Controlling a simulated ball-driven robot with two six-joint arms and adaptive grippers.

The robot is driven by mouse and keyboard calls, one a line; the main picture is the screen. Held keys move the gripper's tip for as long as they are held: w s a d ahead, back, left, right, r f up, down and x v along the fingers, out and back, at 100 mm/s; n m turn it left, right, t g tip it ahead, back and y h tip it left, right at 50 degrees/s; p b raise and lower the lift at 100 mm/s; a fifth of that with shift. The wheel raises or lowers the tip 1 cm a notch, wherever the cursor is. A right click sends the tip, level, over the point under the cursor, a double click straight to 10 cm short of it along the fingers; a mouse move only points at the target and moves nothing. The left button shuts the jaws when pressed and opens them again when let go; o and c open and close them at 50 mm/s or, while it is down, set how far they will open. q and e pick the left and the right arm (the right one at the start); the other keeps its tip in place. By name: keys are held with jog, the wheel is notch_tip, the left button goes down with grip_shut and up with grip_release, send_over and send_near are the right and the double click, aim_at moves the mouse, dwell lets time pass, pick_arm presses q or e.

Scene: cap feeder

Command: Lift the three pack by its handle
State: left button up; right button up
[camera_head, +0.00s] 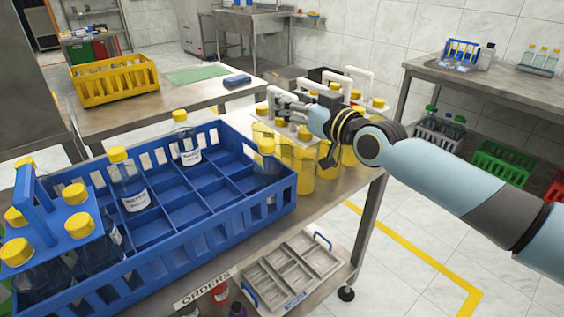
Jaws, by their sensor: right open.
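White carriers with upright handles (335,82) stand at the right end of the near table, holding yellow-capped bottles of yellow liquid (300,162). I cannot tell which of them is the three pack, as my gripper and arm hide part of them. My right gripper (280,104) is open, at the front left carrier, over its top plate and among the yellow caps. I cannot tell whether its fingers are around a handle or touching one. A blue carrier with a handle (38,205) and several yellow-capped bottles is at the left. My left gripper is not in view.
A blue divided crate (215,235) with a few bottles and several empty compartments fills the near table. A yellow crate (115,82), a green mat (198,75) and a blue item (237,80) are on the table behind. A grey tray (292,270) is on the lower shelf.

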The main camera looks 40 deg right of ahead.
jog(key=shift+w+a+f, duration=0.1)
jog(key=shift+w, duration=0.9)
jog(key=shift+c, duration=0.4)
grip_shut()
jog(key=shift+r, duration=0.25)
